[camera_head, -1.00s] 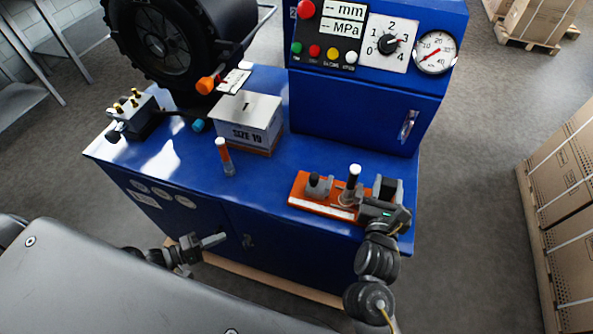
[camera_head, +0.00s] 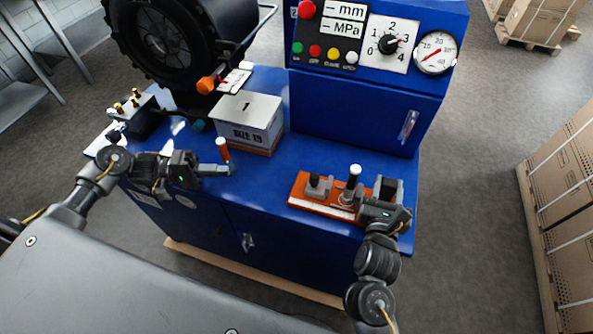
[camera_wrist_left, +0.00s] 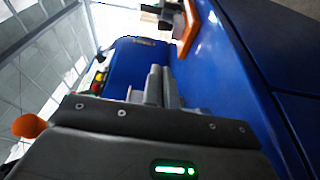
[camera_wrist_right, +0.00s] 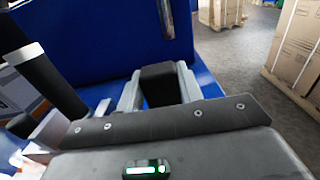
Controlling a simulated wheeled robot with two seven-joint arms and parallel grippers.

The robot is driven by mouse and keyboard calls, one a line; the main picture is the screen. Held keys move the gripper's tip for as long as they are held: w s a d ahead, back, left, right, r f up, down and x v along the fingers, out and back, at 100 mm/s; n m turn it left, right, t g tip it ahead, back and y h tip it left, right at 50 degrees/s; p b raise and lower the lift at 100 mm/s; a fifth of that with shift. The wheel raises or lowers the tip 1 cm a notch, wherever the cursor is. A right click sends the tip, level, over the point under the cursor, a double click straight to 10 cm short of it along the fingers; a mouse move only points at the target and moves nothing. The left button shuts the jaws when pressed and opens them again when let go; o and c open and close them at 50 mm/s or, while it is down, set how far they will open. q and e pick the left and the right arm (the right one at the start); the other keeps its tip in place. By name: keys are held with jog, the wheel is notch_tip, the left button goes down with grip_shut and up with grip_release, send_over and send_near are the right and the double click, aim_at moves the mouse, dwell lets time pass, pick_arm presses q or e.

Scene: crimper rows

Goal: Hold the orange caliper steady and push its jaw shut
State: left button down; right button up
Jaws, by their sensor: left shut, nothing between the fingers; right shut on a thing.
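The orange caliper (camera_head: 318,207) lies on the blue bench top at the right front. It has a grey jaw block with a black knob (camera_head: 315,185), an upright black post with a white tip (camera_head: 354,178), and a grey and black end block (camera_head: 389,187). My right gripper (camera_head: 384,196) is shut on that end block; the right wrist view shows the fingers either side of its black part (camera_wrist_right: 160,84). My left gripper (camera_head: 229,170) is shut and empty, left of the caliper and pointing right. The left wrist view shows its closed fingers (camera_wrist_left: 160,88) and part of the caliper's orange base (camera_wrist_left: 187,30).
An orange-capped stick (camera_head: 222,150) stands right by my left fingertips; I cannot tell whether they touch. A blue control cabinet (camera_head: 350,105) rises behind the caliper. Bench top between stick and caliper is clear.

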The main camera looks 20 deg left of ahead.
aim_at(311, 174)
pick_arm(q)
jog(key=x, duration=2)
jog(key=d, duration=0.4)
jog(key=shift+r, duration=0.1)
jog(key=shift+a, duration=0.1)
jog(key=v, duration=2)
jog(key=x, duration=1.9)
jog(key=shift+w+d, duration=0.2)
jog(key=shift+d, duration=0.1)
